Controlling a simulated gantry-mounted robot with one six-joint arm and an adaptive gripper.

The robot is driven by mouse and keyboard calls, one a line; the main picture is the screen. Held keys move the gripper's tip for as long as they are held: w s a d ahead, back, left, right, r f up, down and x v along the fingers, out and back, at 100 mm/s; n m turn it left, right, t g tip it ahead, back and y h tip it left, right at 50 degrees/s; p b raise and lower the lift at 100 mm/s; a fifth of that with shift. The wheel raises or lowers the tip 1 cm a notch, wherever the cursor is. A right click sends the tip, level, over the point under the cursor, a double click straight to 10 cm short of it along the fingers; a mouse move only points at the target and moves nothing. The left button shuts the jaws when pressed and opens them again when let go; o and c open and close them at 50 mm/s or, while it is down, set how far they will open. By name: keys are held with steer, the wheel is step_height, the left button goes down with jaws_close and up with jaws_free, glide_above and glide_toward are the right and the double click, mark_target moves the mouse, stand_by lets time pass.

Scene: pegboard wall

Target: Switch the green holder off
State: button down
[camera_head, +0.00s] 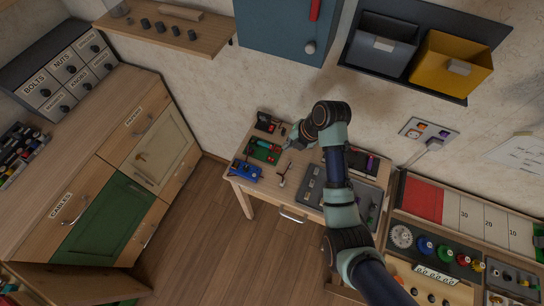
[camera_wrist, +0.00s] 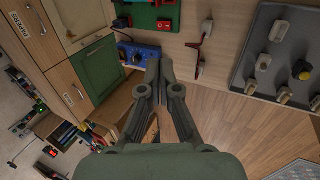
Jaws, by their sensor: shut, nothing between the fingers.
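The green holder (camera_head: 264,151) lies on the small wooden table, with red parts on it. In the wrist view it shows in part at the top edge (camera_wrist: 142,14), with a small red switch (camera_wrist: 164,25) on its lower edge. I cannot tell the switch's position. My gripper (camera_wrist: 160,62) is shut and empty, its fingertips pointing toward the table edge, apart from the green holder. In the head view my gripper (camera_head: 294,138) is small and partly hidden by the wrist, just right of the holder.
A blue box (camera_head: 245,170) with knobs sits in front of the green holder, near my fingertips in the wrist view. A red-and-white item (camera_head: 282,176) lies to the right. A grey panel (camera_head: 312,184) with several switches is further right. A dark holder (camera_head: 268,123) stands behind.

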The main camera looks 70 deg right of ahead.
mark_target(269, 158)
steer(key=b+x, duration=0.3)
steer(key=x, duration=1.1)
